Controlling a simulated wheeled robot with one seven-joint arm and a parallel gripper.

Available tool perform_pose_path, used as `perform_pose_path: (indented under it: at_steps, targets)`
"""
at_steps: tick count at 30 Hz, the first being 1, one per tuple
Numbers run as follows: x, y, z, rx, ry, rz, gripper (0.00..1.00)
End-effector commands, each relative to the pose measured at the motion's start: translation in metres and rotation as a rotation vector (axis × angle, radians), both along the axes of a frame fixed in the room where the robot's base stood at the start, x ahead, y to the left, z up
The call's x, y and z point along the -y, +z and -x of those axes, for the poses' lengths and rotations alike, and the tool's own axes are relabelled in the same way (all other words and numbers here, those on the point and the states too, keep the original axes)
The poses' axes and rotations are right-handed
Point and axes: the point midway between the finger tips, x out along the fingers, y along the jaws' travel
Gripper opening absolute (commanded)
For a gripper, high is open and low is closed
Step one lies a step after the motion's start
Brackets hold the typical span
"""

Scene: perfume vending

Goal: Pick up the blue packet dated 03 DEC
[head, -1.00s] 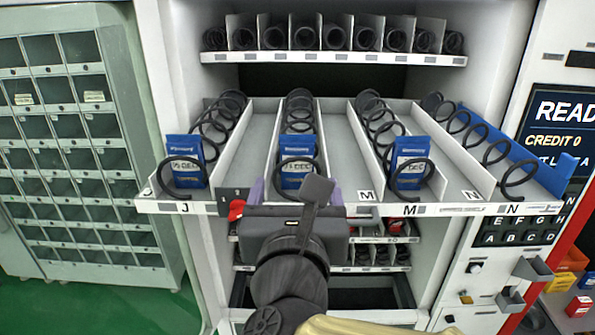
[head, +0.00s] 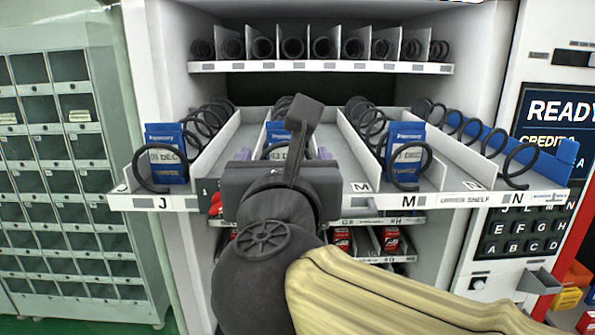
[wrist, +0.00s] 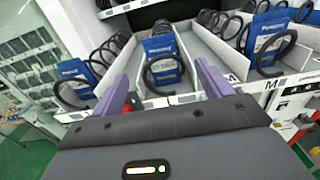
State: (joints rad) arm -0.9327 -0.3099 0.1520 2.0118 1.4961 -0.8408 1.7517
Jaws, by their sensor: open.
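Three blue packets stand upright at the front of the pulled-out shelf, each behind a black coil end. The left packet (head: 167,165) is in lane J, the middle packet (head: 276,130) is mostly hidden by my gripper, and the right packet (head: 404,160) is at label M. Each has a white date strip ending in DEC; the day numbers are too blurred to read surely. My gripper (head: 284,154) is open and empty, its purple fingers either side of the middle lane's front. In the wrist view the middle packet (wrist: 160,45) shows between and beyond the fingertips (wrist: 166,52).
Black coils and thin white dividers separate the lanes. The shelf's white front lip (head: 440,200) runs below the packets. A higher shelf (head: 320,67) overhangs at the back. The control panel (head: 535,170) stands right, and a locker rack (head: 60,180) left.

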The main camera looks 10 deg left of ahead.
Motion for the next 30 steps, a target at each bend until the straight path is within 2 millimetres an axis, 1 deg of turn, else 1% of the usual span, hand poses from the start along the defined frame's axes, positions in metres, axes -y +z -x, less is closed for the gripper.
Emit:
perform_pose_path:
  at_steps: [12,18,21,30]
  targets:
    - [-0.005,0.001,-0.027,-0.001,-0.004,0.002,0.78]
    - [-0.015,0.003,-0.060,-0.001,-0.001,0.003,0.78]
    - [-0.017,0.002,-0.069,0.000,-0.001,0.002,0.78]
    - [-0.017,0.000,-0.071,0.000,0.000,-0.001,0.78]
